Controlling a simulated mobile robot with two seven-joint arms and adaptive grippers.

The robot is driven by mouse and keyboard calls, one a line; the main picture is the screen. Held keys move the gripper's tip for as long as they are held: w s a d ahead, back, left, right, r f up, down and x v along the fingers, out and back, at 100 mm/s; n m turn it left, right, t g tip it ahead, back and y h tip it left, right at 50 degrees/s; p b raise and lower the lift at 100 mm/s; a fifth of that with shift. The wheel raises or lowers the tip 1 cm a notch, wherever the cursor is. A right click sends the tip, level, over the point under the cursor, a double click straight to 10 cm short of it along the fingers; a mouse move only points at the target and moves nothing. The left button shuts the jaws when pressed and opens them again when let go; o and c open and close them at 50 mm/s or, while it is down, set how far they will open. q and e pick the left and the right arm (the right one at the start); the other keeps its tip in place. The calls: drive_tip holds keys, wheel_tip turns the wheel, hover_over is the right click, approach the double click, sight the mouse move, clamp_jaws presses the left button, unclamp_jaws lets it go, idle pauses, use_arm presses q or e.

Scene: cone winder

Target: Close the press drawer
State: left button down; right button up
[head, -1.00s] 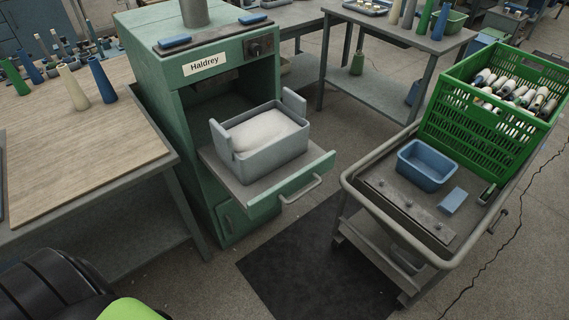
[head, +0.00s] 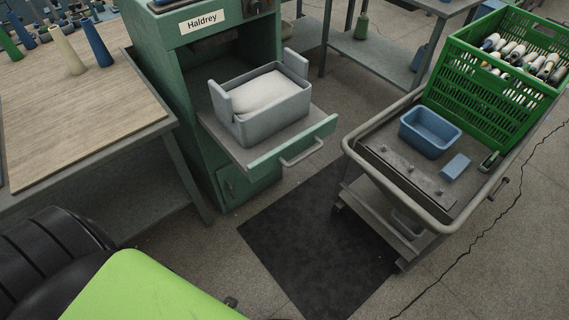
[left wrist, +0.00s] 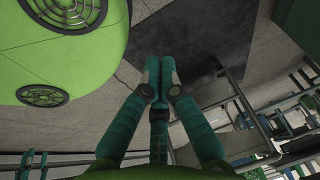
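The press drawer (head: 293,146) is pulled out of the green Haldrey press (head: 231,45). Its green front with a grey bar handle (head: 302,153) stands well clear of the press body. A grey bin (head: 273,123) with raised ends and white material (head: 262,91) inside sits on the drawer. Neither gripper shows in the head view. In the left wrist view my left gripper (left wrist: 159,63) has its teal fingers drawn together at the tips, with nothing visible held. It is over the floor, and the drawer cannot be made out there. My right gripper is out of sight.
A wooden-topped table (head: 75,120) with cones is left of the press. A grey cart (head: 351,168) carrying a blue bin (head: 431,137) and a green crate (head: 467,102) of bobbins stands to the right. A dark floor mat (head: 310,235) lies clear between.

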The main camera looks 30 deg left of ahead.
use_arm(q)
drive_tip(key=w+a+r+m+t+b, duration=0.1)
drive_tip(key=w+r+m+t, duration=0.15)
drive_tip(key=w, duration=0.45)
drive_tip(key=w+a+r+m+t+b, duration=0.1)
drive_tip(key=w+r+m+t+b, duration=0.1)
drive_tip(key=w+r+t, duration=0.3)
drive_tip(key=w+r+m+t+h+b, duration=0.25)
drive_tip(key=w+r+m, duration=0.3)
drive_tip(key=r, duration=0.55)
drive_tip(key=w+r+m+t+h+b, duration=0.1)
drive_tip(key=w+r+m+t, duration=0.5)
drive_tip(key=r, duration=0.5)
drive_tip(key=w+a+g+p, duration=0.1)
drive_tip(key=w+a+g, duration=0.1)
drive_tip(key=w, duration=1)
drive_tip(key=shift+w+a+n, duration=0.2)
drive_tip(key=shift+w+n, duration=0.05)
drive_tip(key=shift+n, duration=0.15)
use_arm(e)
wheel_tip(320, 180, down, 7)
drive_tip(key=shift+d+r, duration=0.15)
use_arm(q)
drive_tip(key=shift+a+r+y, duration=0.1)
drive_tip(key=shift+y, duration=0.15)
